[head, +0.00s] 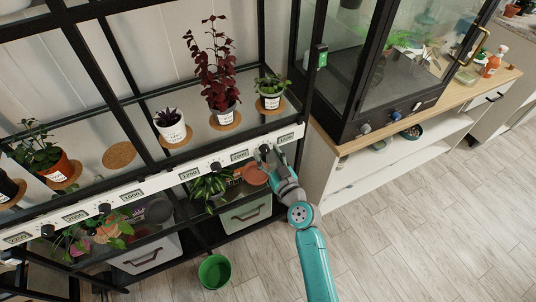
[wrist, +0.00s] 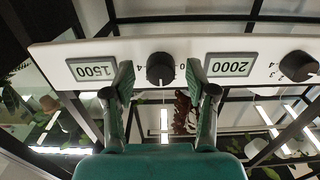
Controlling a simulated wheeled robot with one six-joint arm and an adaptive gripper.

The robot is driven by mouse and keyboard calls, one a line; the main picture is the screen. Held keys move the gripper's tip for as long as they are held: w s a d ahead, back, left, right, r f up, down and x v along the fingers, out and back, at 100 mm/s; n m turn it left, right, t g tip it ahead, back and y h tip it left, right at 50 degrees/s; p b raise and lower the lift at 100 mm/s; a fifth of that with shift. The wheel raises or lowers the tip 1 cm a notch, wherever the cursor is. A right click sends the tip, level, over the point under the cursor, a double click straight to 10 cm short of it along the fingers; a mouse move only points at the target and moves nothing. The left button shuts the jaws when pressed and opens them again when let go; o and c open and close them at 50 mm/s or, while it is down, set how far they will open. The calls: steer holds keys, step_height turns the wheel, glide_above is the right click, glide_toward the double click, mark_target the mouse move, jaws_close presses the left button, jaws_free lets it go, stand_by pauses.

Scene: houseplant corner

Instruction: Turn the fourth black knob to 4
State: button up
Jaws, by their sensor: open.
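A white rail (head: 150,186) on the front of the black plant shelf carries several black knobs and number plates. The fourth black knob from the left (head: 264,149) sits near the rail's right end, between the 2000 and 1500 plates. In the wrist view, where the print is upside down, this knob (wrist: 160,69) appears between my two fingers. A 0 is printed at its right; the left finger hides part of its scale. My gripper (wrist: 160,80) is open, with a finger on either side of the knob; contact is not visible. I cannot read the knob's setting for sure.
Another black knob (wrist: 298,67) is at the right in the wrist view. Potted plants, including a red-leaved one (head: 214,70), stand above the rail. A wooden-topped cabinet (head: 440,105) with a glass case is at the right. A green bucket (head: 214,271) stands on the floor.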

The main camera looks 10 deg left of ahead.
steer(key=shift+w+a, duration=0.1)
jaws_close()
steer(key=shift+m, duration=0.3)
steer(key=m, duration=0.3)
steer(key=shift+m, duration=0.3)
steer(key=m, duration=0.3)
steer(key=shift+m, duration=0.3)
steer(key=m, duration=0.4)
steer(key=shift+m, duration=2.1)
